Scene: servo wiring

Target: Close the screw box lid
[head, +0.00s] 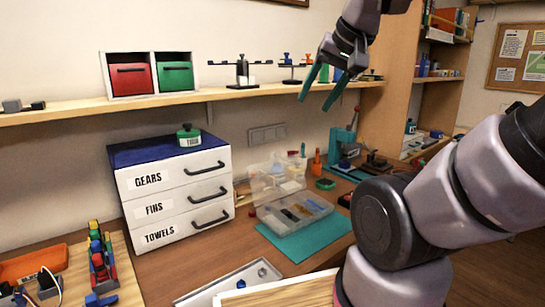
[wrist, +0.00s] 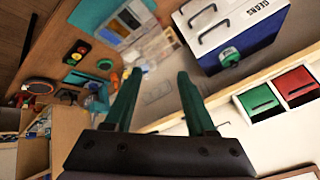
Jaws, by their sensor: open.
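The screw box (head: 318,207) lies on the teal mat (head: 305,242) on the workbench. It is a clear box with several compartments holding small parts. Its transparent lid (head: 277,178) stands open, tilted up at the back of the box. The box also shows near the top of the wrist view (wrist: 128,18), where the lid is hard to make out. My gripper (head: 315,104) is open and empty, its green fingers spread. It is high in front of the wall shelf, well above the box and apart from it.
The white drawer unit (head: 178,190) stands left of the box, with a green-lidded container (head: 188,136) on top. A teal press (head: 345,145) stands behind right. The wooden wall shelf (head: 220,95) holds red and green bins and small stands. A metal tray (head: 228,283) lies in front.

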